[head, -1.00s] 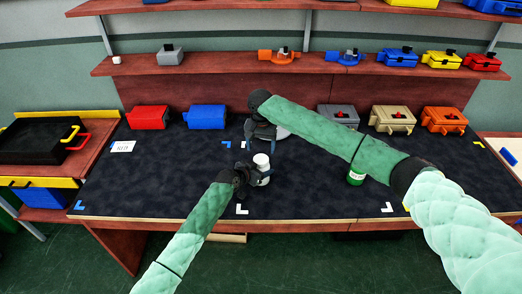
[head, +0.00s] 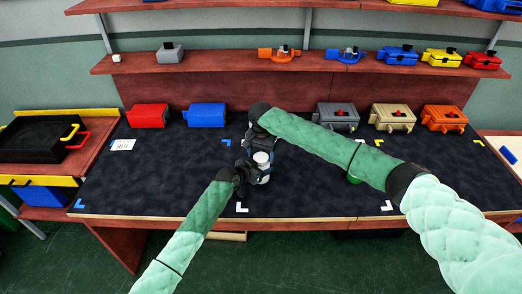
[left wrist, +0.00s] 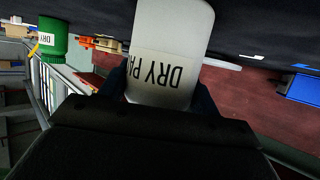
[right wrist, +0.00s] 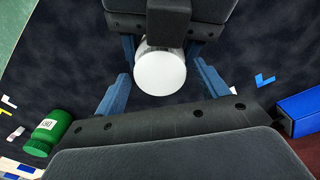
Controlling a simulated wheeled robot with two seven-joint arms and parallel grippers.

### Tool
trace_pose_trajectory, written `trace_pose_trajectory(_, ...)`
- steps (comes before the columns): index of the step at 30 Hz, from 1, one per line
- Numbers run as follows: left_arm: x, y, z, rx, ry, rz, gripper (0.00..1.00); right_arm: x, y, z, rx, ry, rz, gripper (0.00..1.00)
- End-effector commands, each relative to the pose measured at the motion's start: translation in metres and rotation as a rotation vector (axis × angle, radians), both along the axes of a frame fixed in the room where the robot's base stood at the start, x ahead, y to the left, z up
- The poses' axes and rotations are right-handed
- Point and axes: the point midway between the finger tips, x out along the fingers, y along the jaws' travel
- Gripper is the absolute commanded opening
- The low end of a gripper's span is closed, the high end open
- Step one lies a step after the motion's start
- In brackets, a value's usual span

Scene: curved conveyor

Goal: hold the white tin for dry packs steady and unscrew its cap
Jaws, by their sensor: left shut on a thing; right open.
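The white tin (head: 264,178) stands upright near the front middle of the dark mat. Its "DRY PA..." label shows upside down on the tin in the left wrist view (left wrist: 165,65). My left gripper (head: 250,174) is shut on the tin's body from the left. My right gripper (head: 263,148) is at the top of the tin. In the right wrist view the right gripper (right wrist: 162,85) is open, its blue fingers on either side of the round white cap (right wrist: 160,72), with a gap on both sides. The cap is on the tin.
A green tin (right wrist: 48,132) stands to the right, partly behind my right arm in the head view. Red (head: 149,117) and blue (head: 207,115) boxes and grey (head: 337,118), tan (head: 393,118) and orange (head: 444,118) cases line the back.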

Motion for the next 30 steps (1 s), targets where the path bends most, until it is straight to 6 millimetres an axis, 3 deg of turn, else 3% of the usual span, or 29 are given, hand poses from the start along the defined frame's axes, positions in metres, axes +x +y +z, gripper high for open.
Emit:
trace_pose_trajectory(9, 0.0000, 0.0000, -0.0001, 0.000, 0.000, 0.000, 0.00, 0.0000, 0.0002, -0.0020, 0.001, 0.000, 0.000, 0.73)
trace_pose_trajectory(16, 0.0000, 0.0000, 0.0000, 0.000, 0.000, 0.000, 0.00, -0.0001, 0.0003, -0.0019, 0.001, 0.000, 0.000, 0.28)
trace_pose_trajectory(22, -0.0001, -0.0001, 0.0000, 0.000, 0.000, 0.000, 0.00, -0.0001, 0.0003, -0.0019, 0.001, 0.000, 0.020, 0.26)
trace_pose_trajectory(30, 0.0000, 0.0000, -0.0001, 0.000, 0.000, 0.000, 0.00, -0.0002, 0.0002, -0.0017, 0.001, 0.001, 0.246, 0.26)
